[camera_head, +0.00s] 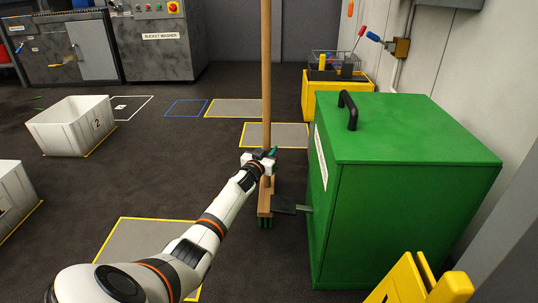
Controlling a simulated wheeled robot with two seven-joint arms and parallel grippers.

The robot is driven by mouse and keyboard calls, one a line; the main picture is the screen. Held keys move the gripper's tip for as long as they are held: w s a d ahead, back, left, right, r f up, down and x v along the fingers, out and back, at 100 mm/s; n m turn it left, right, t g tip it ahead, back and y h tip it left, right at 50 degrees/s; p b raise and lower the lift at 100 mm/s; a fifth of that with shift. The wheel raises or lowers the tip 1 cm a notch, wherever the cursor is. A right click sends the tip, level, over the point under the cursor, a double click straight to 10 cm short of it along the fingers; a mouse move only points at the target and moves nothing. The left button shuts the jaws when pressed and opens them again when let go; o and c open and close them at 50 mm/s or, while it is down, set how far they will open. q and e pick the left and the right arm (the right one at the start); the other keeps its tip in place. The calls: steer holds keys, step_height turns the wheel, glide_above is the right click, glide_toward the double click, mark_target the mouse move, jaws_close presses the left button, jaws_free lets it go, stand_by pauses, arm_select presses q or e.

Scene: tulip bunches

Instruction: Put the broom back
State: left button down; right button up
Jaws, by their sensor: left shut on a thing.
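The broom (266,80) stands upright with a long wooden handle that runs out of the top of the picture. Its wooden head (265,205) with green bristles is at the bottom, close to the floor; I cannot tell whether it touches. My left gripper (266,158) is shut on the lower handle, just above the head, and partly hides it. The broom is just left of a large green box (410,130) with a black handle on its lid. My right gripper is not in view.
A dark flat plate (287,206) juts from the green box beside the broom head. A yellow bin (335,95) with tools stands behind. White crates (70,126) are on the left. A yellow object (410,285) is at the lower right. Marked floor patches (275,135) lie bare.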

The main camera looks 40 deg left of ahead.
arm_select(q)
steer(key=shift+r, duration=0.1)
steer(key=c, duration=1.2)
jaws_free()
steer(key=shift+s+d+p, duration=0.15)
steer(key=shift+s+p, duration=0.25)
steer(key=shift+p, duration=0.05)
steer(key=p+v, duration=0.7)
steer(key=v, duration=0.4)
steer(key=shift+s, duration=0.1)
